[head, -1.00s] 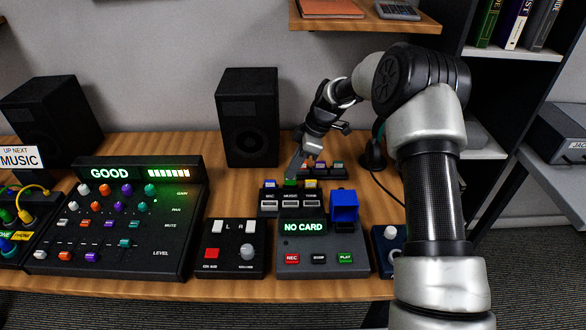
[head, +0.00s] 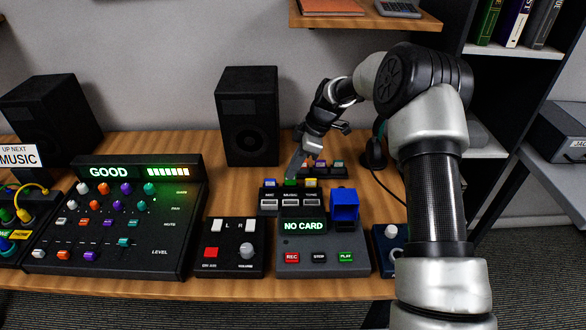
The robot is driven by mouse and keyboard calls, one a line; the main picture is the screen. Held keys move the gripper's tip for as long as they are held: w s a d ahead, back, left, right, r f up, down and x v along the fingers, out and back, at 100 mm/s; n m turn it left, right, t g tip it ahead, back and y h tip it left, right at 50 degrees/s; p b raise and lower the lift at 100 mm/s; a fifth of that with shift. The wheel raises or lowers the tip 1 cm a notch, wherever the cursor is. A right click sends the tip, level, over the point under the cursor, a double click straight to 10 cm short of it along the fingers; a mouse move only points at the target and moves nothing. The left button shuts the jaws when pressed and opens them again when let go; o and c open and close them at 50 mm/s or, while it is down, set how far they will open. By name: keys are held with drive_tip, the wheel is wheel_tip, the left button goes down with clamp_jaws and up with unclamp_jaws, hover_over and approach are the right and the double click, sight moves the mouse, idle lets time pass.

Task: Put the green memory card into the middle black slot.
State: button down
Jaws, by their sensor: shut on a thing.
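The green memory card (head: 290,182) is small and shows just under my fingertips. It is at the middle place of the black slot block (head: 270,206), above the label MUSIC. How deep it sits in the slot, I cannot tell. My gripper (head: 293,173) points down at this middle place and is shut on the green card. A blue card (head: 269,183) stands in the left place above MIC. A yellow card (head: 311,183) stands in the right place above TONE.
A rack with several coloured cards (head: 323,164) stands just behind. In front is a recorder (head: 352,258) reading NO CARD, with a blue raised part (head: 344,204). A black speaker (head: 249,117) stands behind left; a mixer (head: 110,230) lies further left.

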drive_tip(key=shift+f, duration=0.25)
idle(0.4)
drive_tip(key=shift+f+b, duration=0.3)
drive_tip(key=shift+b, duration=0.15)
drive_tip(key=shift+f+b, duration=0.5)
drive_tip(key=shift+f, duration=0.1)
idle(0.3)
drive_tip(key=c, duration=1.4)
unclamp_jaws()
drive_tip(key=shift+o, duration=0.2)
drive_tip(key=shift+r, duration=0.1)
drive_tip(key=shift+r+p, duration=1.75)
drive_tip(key=shift+r, duration=1.7)
drive_tip(key=shift+r, duration=0.1)
